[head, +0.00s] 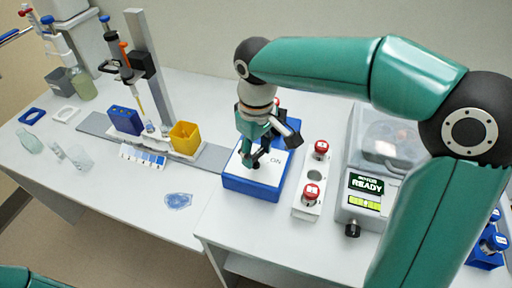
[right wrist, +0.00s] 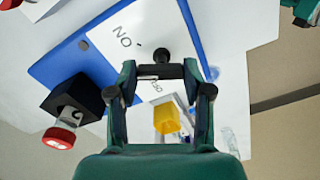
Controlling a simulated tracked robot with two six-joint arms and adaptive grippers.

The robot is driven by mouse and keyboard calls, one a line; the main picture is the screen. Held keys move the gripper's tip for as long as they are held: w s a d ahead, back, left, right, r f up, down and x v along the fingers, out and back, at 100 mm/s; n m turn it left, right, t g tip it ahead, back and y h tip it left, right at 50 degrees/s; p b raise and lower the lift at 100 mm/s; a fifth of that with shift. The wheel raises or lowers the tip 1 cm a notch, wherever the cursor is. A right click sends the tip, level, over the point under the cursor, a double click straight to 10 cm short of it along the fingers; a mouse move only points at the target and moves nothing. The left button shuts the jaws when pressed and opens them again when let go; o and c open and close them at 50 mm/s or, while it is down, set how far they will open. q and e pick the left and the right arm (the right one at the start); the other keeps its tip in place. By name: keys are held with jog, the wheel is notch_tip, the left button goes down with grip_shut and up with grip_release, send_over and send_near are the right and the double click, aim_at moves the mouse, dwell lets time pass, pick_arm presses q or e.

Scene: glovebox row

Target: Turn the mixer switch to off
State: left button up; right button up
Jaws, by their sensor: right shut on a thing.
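The mixer is a blue box with a white top (head: 250,188), and the word ON shows on that top. In the right wrist view its blue rim (right wrist: 60,65) runs around the white panel, and ON is upside down. The switch is a short black lever with a round end (right wrist: 162,56). My right gripper (head: 250,161) reaches down from above and is shut on the switch. In the right wrist view its fingertips (right wrist: 160,71) close around it. A second label behind the fingers is partly hidden. My left gripper is not in view.
Right of the mixer stands a white rack with red-capped vials (head: 312,192), then a grey device reading READY (head: 367,185). A yellow bin (head: 185,138) and a pipette stand (head: 150,75) are left. A black block with a red cap (right wrist: 72,97) shows by the mixer's edge.

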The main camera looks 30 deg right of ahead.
aim_at(256, 154)
jog(key=shift+n, duration=0.6)
jog(key=o, duration=1.2)
jog(key=shift+c, duration=0.2)
notch_tip(256, 154, up, 12)
